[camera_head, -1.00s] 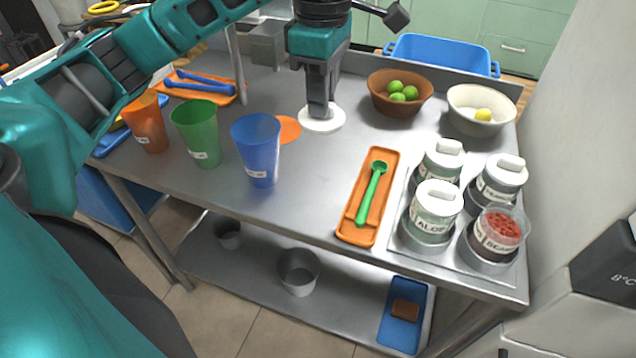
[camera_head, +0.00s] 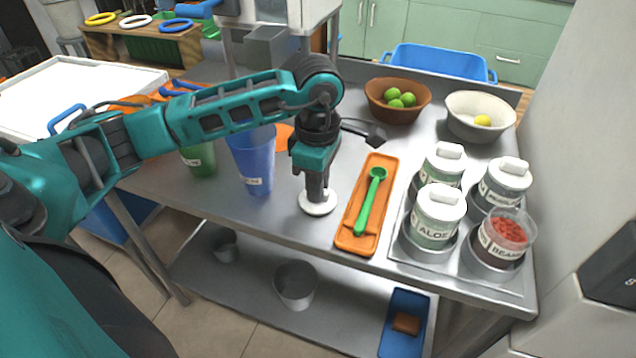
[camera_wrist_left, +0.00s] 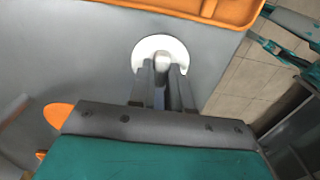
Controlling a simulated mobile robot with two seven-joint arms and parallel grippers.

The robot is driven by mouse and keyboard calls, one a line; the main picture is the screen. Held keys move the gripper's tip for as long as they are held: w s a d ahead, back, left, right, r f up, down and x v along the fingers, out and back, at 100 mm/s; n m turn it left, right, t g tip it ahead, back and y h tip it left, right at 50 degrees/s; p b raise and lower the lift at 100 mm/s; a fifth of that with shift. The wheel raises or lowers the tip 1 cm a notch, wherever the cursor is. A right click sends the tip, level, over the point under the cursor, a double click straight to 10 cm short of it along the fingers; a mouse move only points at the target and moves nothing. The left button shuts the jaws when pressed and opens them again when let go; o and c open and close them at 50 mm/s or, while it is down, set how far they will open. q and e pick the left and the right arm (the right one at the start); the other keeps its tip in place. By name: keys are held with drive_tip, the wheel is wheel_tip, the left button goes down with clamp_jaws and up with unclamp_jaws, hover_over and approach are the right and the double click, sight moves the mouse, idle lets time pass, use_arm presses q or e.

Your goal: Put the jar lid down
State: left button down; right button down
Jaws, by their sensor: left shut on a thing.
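The white round jar lid (camera_head: 318,205) is at the front of the metal table, left of the orange tray; whether it touches the table is hard to tell. It also shows in the left wrist view (camera_wrist_left: 160,48), its knob between my fingers. My left gripper (camera_head: 317,192) points down and is shut on the lid's knob. The open jar with red contents (camera_head: 500,235) stands at the right front in a metal holder. My right gripper is not in view.
An orange tray (camera_head: 350,241) with a green spoon (camera_head: 370,200) lies right of the lid. Three lidded jars, one of them the aloe jar (camera_head: 436,218), stand farther right. A blue cup (camera_head: 254,165) and a green cup (camera_head: 200,160) stand left. The table's front edge is close.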

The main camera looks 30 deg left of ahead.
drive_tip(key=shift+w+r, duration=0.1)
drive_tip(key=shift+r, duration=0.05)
use_arm(q)
drive_tip(key=shift+f, duration=0.2)
drive_tip(key=c, duration=1.1)
unclamp_jaws()
drive_tip(key=shift+r, duration=0.1)
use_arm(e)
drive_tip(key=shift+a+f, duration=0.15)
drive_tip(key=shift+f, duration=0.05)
use_arm(q)
drive_tip(key=shift+r, duration=0.5)
wheel_tip(320, 180, up, 11)
drive_tip(key=shift+r+p, duration=0.15)
drive_tip(key=shift+p, duration=0.5)
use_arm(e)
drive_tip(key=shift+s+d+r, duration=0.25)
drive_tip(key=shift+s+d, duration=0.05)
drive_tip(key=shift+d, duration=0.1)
